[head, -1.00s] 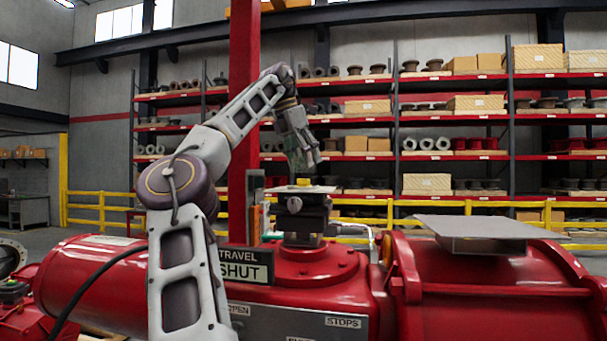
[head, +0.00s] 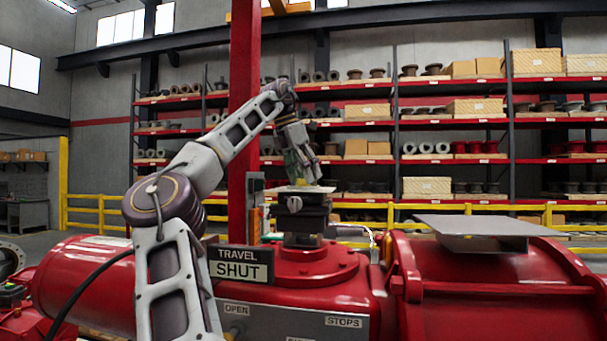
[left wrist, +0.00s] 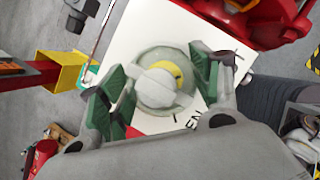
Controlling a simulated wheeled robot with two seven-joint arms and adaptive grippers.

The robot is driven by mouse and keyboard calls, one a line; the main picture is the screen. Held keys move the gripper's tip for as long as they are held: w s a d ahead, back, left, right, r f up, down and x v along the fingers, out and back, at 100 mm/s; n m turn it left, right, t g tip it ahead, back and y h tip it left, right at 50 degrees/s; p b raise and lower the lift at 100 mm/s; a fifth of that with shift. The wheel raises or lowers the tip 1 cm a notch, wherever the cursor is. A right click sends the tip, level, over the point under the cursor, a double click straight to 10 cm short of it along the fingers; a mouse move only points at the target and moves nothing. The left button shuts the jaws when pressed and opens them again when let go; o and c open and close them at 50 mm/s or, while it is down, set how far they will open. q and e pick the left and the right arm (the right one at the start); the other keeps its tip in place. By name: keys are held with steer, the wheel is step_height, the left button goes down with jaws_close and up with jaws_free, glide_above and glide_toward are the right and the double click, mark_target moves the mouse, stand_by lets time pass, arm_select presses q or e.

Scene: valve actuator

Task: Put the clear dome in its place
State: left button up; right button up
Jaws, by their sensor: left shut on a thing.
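My left gripper (head: 304,178) comes down over the white plate (head: 292,189) on top of the actuator's dark box (head: 302,215). In the left wrist view its green-padded fingers (left wrist: 160,92) are shut on the clear dome (left wrist: 150,58), one on each side. Through the dome I see a round yellow piece (left wrist: 168,70) above the white plate. The dome appears close over the yellow piece; I cannot tell whether it touches the plate. In the head view the dome is too small and hidden to make out. My right gripper is not in view.
The red actuator (head: 310,265) carries a "TRAVEL SHUT" sign (head: 240,264) at its front. A flat grey plate (head: 480,226) stands on the red housing at right. Yellow railings (head: 95,207) and stocked shelves (head: 430,120) lie behind. Space above the actuator is open.

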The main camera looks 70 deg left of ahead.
mark_target(293, 173)
arm_select(q)
steer(key=shift+f, duration=0.15)
steer(key=o, duration=1.1)
steer(key=shift+r, duration=0.25)
steer(key=p+v, duration=0.3)
steer(key=v, duration=0.6)
steer(key=shift+s+r, duration=0.1)
steer(key=shift+r, duration=0.05)
steer(key=shift+v, duration=1.25)
